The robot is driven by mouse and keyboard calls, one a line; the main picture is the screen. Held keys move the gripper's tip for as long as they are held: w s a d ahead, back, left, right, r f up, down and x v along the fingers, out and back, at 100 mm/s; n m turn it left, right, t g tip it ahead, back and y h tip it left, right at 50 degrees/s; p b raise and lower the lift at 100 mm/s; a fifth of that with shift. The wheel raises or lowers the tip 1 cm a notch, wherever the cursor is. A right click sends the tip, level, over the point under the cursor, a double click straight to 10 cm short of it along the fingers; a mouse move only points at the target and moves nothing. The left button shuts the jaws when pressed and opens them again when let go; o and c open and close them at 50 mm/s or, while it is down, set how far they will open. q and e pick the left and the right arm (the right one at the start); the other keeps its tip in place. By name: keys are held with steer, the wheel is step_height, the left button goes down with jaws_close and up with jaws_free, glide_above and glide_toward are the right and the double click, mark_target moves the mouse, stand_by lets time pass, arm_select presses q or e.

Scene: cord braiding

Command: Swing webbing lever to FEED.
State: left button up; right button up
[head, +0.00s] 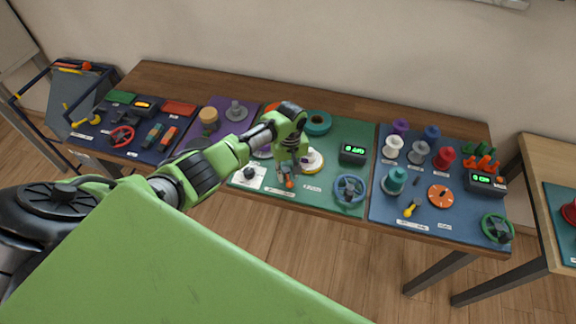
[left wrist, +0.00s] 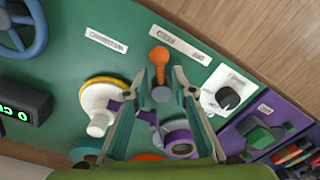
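The lever with an orange knob (head: 290,184) stands on the green panel (head: 325,127) near its front edge. In the left wrist view the orange lever (left wrist: 159,57) rises from a grey round base, beside a white label (left wrist: 180,45) whose text I cannot read for sure. My left gripper (head: 287,170) is over the lever. In the left wrist view its two fingers (left wrist: 159,85) are apart, one on each side of the lever's base, with a visible gap. Whether either finger touches the lever cannot be told. My right gripper is not in view.
Close to the lever are a white disc with a yellow rim (left wrist: 97,103) and a black knob on a white plate (left wrist: 227,98). A blue handwheel (head: 350,190) and a green-lit display box (head: 353,155) are to the right. Other panels flank the green one.

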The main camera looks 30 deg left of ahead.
arm_select(q)
step_height(320, 180, up, 12)
steer(key=shift+w+f, duration=0.15)
stand_by(0.6)
